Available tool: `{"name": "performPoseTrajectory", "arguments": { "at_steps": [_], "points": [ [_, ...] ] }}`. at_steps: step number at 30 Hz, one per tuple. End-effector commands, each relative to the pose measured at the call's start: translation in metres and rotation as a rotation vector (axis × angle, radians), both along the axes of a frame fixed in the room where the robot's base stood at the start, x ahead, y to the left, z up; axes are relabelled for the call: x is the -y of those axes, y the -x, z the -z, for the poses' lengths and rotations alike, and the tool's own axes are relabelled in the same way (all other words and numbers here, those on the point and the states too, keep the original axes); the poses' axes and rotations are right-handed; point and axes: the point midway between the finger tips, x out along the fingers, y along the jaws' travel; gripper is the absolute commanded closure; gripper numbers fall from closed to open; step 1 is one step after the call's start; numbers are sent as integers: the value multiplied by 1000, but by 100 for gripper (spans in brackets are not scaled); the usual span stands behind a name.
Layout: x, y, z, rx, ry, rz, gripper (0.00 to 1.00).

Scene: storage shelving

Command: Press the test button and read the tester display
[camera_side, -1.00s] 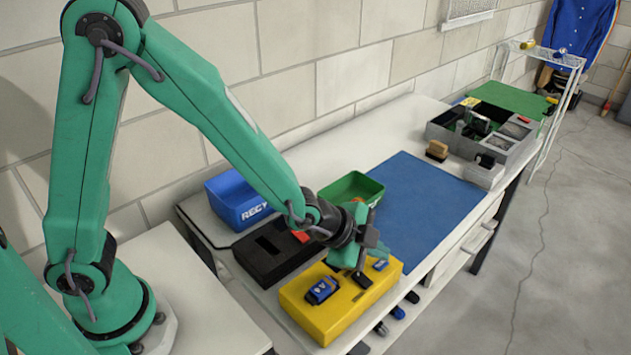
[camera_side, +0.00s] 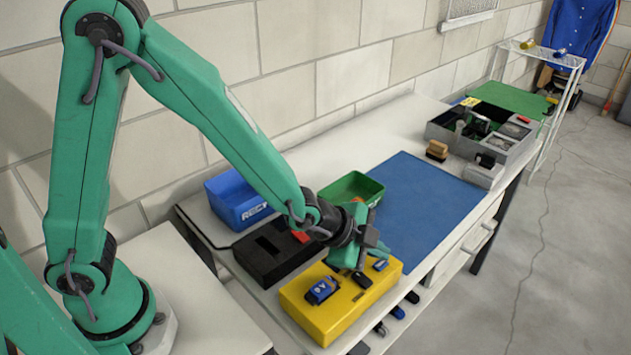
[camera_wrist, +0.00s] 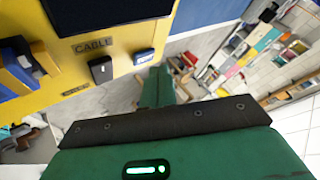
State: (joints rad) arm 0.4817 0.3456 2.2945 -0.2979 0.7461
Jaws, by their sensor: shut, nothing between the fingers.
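The yellow tester box (camera_side: 325,318) lies on the bench front. It carries a blue block with a pale mark (camera_side: 322,290), a black piece (camera_side: 362,280) and a small blue piece with a pale face (camera_side: 381,265). In the wrist view the yellow face (camera_wrist: 112,38) reads "CABLE", above the black piece (camera_wrist: 101,70) and the small blue piece (camera_wrist: 144,56). I cannot tell which part is the button, and no display reading is legible. My gripper (camera_side: 368,258) is shut and empty, just above the box near the black piece; contact cannot be told.
A black tray (camera_side: 268,262), a blue bin (camera_side: 228,208) and a green bin (camera_side: 352,186) stand behind the box. A clear blue mat (camera_side: 425,205) lies to the right. A grey divided crate (camera_side: 510,150) with parts is farther back.

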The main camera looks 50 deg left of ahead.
Motion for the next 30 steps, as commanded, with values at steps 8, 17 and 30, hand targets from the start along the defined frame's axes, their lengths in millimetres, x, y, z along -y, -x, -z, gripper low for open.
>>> {"name": "performPoseTrajectory", "arguments": {
  "at_steps": [8,17,30],
  "points": [
    [-1,0,6,0,-1,-1,100],
    [-1,-1,9,1,-2,-2,100],
    [-1,-1,10,0,-2,-1,100]
  ]
}}
